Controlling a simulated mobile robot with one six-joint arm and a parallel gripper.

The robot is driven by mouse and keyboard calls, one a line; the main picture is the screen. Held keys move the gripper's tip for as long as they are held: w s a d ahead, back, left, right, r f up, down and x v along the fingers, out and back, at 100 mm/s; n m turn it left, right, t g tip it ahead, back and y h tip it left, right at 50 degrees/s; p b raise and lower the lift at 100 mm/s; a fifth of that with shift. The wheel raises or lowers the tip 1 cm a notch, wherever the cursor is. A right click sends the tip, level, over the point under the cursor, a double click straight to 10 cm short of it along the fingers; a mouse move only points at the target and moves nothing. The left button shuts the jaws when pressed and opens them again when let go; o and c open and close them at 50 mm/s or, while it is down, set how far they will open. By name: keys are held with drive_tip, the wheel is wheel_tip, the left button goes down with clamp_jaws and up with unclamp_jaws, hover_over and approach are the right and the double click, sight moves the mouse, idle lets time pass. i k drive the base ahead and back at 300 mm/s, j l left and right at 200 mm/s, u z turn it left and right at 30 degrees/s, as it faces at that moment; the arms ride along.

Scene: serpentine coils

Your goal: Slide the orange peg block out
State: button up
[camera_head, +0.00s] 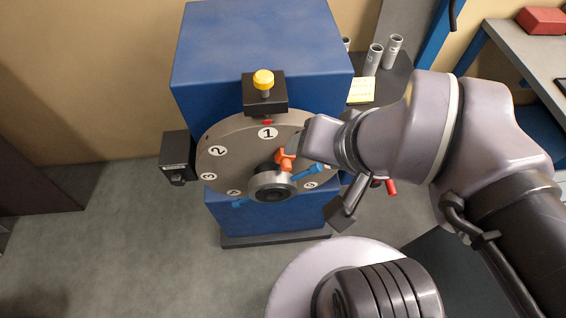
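The small orange peg block (287,159) is on the front of the round grey numbered disc (225,160), just above the hub (272,188). Blue pieces (306,170) stick out beside the hub on both sides. My gripper (304,150) reaches in from the right, in front of the disc's right part, with its end close to the orange block. My wrist hides its fingertips, so I cannot tell whether they touch the block or are open or shut.
The disc is mounted on a large blue housing (255,45). A black block with a yellow knob (263,80) is at its top, above label 1. Another black block (177,158) is at its left. Grey cylinders (392,52) stand behind my arm. The floor at left is clear.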

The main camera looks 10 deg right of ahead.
sight(285, 161)
drive_tip(key=k+j, duration=0.25)
drive_tip(key=j, duration=0.2)
drive_tip(key=k+j+z, duration=0.1)
drive_tip(key=k+j, duration=0.15)
drive_tip(key=j, duration=0.2)
drive_tip(key=k+j, duration=0.25)
drive_tip(key=j, duration=0.2)
drive_tip(key=j+z, duration=0.05)
